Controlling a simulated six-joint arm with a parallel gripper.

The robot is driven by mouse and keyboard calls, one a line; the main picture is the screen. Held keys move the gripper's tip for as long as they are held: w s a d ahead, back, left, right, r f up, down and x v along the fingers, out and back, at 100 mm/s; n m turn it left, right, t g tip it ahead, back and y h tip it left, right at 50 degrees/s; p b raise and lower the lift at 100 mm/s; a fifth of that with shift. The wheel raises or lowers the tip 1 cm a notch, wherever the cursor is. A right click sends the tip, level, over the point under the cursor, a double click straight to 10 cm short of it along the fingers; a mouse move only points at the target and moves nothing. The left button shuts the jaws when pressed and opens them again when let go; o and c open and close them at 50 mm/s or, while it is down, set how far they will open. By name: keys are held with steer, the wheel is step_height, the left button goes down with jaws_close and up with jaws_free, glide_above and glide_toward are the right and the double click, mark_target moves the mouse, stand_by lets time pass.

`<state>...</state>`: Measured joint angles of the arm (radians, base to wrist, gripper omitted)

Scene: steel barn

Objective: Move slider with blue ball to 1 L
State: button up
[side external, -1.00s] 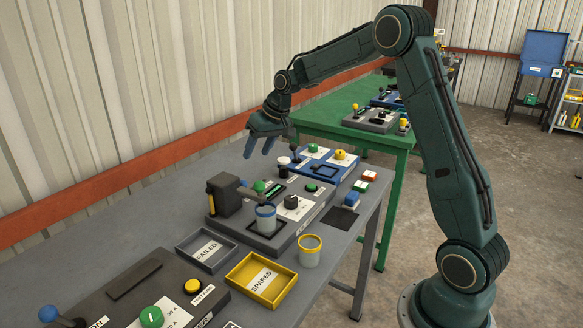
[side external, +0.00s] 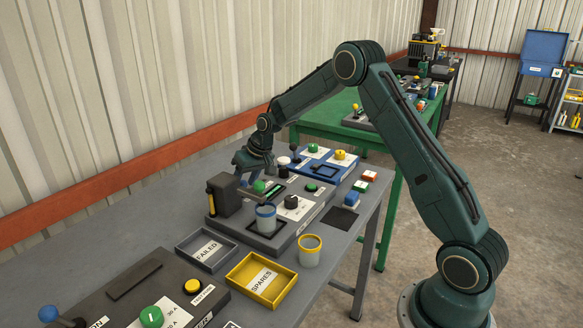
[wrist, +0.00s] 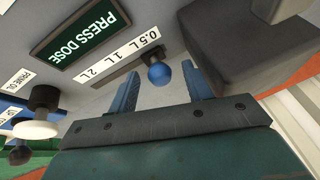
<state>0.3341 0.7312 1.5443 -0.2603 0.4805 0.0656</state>
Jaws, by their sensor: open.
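In the wrist view the blue ball (wrist: 160,75) tops the slider, near the 0.5 L end of its slot (wrist: 125,79). The slot's labels read 0.5 L (wrist: 147,38), 1 L (wrist: 119,54) and 2 L (wrist: 86,72). My gripper (wrist: 161,72) is open, with one blue finger on each side of the ball in the picture; contact is not visible. In the side external view my gripper (side external: 253,168) points down over the back of the grey dosing panel (side external: 318,204). I cannot make out the blue ball there.
A dark block (side external: 228,195) stands close beside my gripper. The panel also carries a green knob (side external: 259,186), a black knob (side external: 291,201) and a blue-rimmed cup (side external: 266,219). A blue panel (side external: 325,168) with knobs stands behind. FAILED (side external: 207,250) and SPARES (side external: 261,281) trays lie in front.

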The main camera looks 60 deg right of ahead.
jaws_close()
steer(key=shift+d, duration=2.3)
jaws_free()
steer(key=v, duration=1.3)
steer(key=shift+s+r, duration=0.15)
steer(key=shift+r, duration=0.15)
